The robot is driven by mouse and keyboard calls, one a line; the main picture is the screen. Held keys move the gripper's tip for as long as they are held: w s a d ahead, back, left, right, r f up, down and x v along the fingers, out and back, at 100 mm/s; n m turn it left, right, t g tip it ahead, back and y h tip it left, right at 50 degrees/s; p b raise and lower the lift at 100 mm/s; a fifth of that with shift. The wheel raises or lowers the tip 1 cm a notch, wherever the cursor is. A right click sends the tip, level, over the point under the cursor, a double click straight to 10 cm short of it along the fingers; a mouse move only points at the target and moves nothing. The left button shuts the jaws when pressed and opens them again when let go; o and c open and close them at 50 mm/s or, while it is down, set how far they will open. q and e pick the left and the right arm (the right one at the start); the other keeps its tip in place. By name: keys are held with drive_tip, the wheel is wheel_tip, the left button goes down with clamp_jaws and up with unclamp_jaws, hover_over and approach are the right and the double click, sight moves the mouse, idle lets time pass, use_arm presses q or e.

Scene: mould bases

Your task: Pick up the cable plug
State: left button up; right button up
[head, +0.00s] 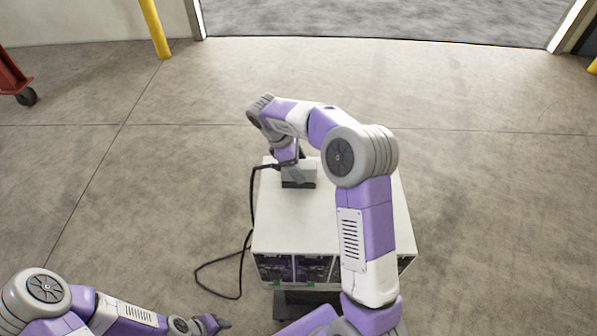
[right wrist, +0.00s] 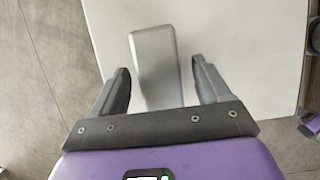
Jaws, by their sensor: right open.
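A silver-grey block (right wrist: 152,55) lies between the two dark fingers of my right gripper (right wrist: 160,68), with gaps on both sides. In the head view the grey block (head: 305,172) sits on the white top of a box, with a dark lower part. A black cable (head: 252,205) runs up the box's left side and ends near the right gripper (head: 291,174). The cable's end is partly hidden, so I cannot tell whether the block is the plug itself. The right gripper is open. My left gripper (head: 218,322) is low at the bottom left, away from the box.
The white-topped box (head: 285,225) has dark panels in its front. The cable loops onto the concrete floor at its left. Yellow posts (head: 155,28) and a red wheeled frame (head: 12,78) stand far back.

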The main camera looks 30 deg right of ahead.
drive_tip(key=shift+f, duration=0.25)
idle(0.3)
drive_tip(key=c, duration=1.4)
